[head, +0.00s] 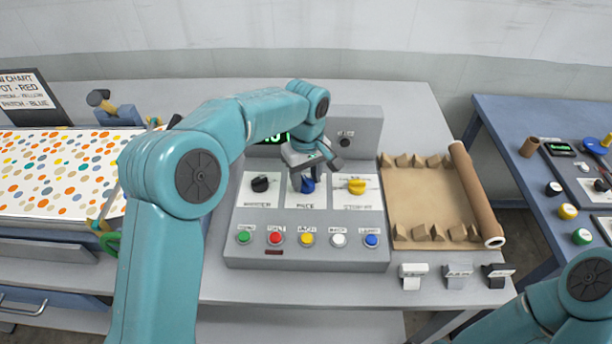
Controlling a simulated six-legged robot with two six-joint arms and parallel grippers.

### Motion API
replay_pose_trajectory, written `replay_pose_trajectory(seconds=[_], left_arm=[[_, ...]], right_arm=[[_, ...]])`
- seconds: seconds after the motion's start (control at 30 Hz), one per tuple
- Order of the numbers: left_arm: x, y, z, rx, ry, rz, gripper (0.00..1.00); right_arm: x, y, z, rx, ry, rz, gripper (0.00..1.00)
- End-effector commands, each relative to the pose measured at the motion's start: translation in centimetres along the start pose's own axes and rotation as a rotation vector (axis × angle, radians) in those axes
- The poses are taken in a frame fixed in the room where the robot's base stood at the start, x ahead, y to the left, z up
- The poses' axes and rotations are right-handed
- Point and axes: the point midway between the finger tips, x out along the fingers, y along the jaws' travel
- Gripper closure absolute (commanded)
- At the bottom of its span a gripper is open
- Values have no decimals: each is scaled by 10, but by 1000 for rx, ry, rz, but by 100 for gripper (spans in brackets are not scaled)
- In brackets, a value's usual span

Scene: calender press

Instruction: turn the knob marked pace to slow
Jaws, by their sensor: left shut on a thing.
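The grey control panel (330,258) stands on the bench in front of me. The pace knob (307,184) is blue and sits in the middle of a row of three, above the label PACE. My left gripper (309,177) reaches down from above and is shut on this knob, covering its upper part. The knob's pointer and scale marks are hidden, so its setting cannot be read. A black knob (260,184) is to its left and a yellow knob (356,185) to its right. My right arm shows at the lower right; its gripper is out of view.
Green, red, yellow, white and blue buttons (307,239) line the panel below the knobs. A display behind my left wrist is partly hidden. A brown sheet with a roll (475,195) lies to the right. Dotted fabric (60,170) lies at the left. Several small switches (457,276) are at the front edge.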

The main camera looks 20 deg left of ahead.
Motion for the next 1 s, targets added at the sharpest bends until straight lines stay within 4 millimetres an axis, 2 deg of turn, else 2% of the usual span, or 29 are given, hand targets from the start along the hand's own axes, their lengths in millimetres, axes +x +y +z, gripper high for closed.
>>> replay_pose_trajectory(seconds=[0.27,0.3,0.33,0.37,0.63,0.73,0.87,1.0], left_arm=[[2,0,2,0,-6,-2,87],[2,0,2,0,-6,-3,44],[2,0,2,0,-6,-3,34],[2,0,2,1,-6,-3,31],[0,0,2,1,-4,-3,31],[-6,0,1,1,-3,-1,31],[-29,1,1,1,-2,2,31],[-68,2,1,2,-1,3,31]], right_arm=[[0,0,0,0,0,0,100],[0,0,0,0,0,0,100],[0,0,0,0,0,0,100],[0,0,0,0,0,0,100],[0,0,0,0,0,0,100],[1,0,0,0,0,0,100],[2,1,0,0,0,0,100],[0,0,0,0,0,0,100]])
